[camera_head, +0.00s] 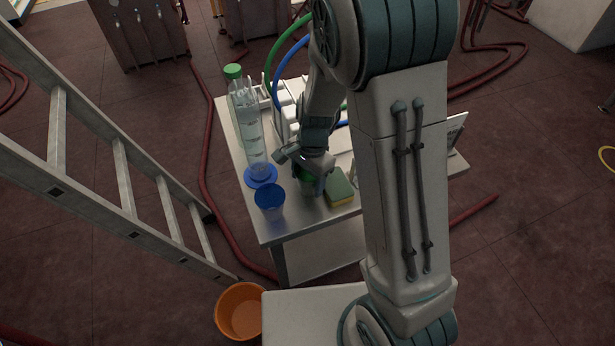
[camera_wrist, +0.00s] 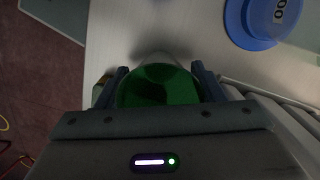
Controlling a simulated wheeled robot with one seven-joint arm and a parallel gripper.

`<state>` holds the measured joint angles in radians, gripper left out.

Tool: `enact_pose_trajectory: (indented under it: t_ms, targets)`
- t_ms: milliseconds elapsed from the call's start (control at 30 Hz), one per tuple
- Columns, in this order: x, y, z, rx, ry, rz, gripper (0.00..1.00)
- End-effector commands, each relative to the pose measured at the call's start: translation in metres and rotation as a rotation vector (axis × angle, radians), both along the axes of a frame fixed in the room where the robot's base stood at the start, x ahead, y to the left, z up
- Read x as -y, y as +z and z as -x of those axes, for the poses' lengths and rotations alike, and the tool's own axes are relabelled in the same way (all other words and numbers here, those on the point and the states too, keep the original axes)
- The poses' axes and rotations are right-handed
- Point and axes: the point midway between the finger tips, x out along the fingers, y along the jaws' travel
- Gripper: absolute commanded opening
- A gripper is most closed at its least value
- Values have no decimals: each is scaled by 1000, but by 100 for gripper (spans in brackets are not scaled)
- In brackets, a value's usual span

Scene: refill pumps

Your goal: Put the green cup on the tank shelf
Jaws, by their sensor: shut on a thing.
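The green cup (camera_head: 307,182) is mostly hidden behind my gripper (camera_head: 308,172) in the head view. In the wrist view the green cup (camera_wrist: 158,88) sits between the two fingers of my gripper (camera_wrist: 158,84), which is shut on it. The cup is at the white table; I cannot tell whether it touches the top. I cannot make out which part is the tank shelf.
A blue cup (camera_head: 269,203) stands at the table's front left corner. A clear cylinder (camera_head: 249,125) on a blue base is behind it. A sponge (camera_head: 339,188) lies right of my gripper. A ladder (camera_head: 120,165) and orange bucket (camera_head: 240,311) are left and in front.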

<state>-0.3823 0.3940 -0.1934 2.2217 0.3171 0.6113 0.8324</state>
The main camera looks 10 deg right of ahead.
Motion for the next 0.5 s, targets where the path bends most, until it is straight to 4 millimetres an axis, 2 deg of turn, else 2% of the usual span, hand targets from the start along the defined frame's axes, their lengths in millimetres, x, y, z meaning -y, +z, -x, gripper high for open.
enact_pose_trajectory:
  t_ms: [100, 133, 200, 500]
  targets:
    - [0, -4, 0, 0, 0, 0, 41]
    - [0, -4, 0, 0, 0, 0, 64]
    - [0, -3, 0, 0, 0, 0, 83]
    - [0, -2, 0, 0, 0, 0, 83]
